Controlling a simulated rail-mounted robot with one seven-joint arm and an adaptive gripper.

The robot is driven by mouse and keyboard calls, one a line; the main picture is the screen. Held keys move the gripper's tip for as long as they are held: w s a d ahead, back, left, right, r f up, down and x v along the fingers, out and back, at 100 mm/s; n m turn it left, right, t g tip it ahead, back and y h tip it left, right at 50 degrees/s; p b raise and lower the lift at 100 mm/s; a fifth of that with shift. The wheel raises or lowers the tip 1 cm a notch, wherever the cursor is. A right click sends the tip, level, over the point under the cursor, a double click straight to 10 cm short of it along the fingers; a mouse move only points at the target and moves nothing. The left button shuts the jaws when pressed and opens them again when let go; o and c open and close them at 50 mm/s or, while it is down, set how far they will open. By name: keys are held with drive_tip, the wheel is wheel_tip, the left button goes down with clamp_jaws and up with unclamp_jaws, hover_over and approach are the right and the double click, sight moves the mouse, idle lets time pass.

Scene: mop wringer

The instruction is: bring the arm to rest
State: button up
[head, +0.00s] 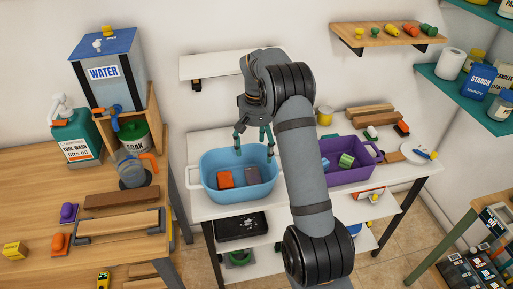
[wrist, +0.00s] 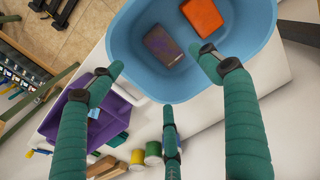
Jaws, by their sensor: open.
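My gripper (head: 254,138) is open and empty above the blue tub (head: 206,180) on the white table. In the wrist view its green fingers (wrist: 160,85) are spread apart, with the blue tub (wrist: 143,78) beyond them. An orange block (head: 225,179) and a dark grey-purple block (head: 252,175) lie inside the tub, apart from the fingers. Both also show in the wrist view, the orange block (wrist: 202,17) and the dark block (wrist: 165,47). My arm rises from the lower middle of the head view and bends down at the wrist.
A purple bin (head: 348,174) with small blocks stands right of the tub. A wooden bench (head: 40,185) at left holds a water tank (head: 105,72) and bottles. A white wall shelf (head: 215,66) is behind my wrist. Another shelf (head: 375,40) and teal shelves (head: 450,85) are at right.

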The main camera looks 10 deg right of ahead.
sight(257, 175)
idle(0.3)
wheel_tip(257, 175, down, 13)
drive_tip(key=shift+p, duration=0.5)
wheel_tip(257, 175, up, 3)
drive_tip(key=shift+w+f, duration=0.1)
drive_tip(key=shift+r, duration=0.65)
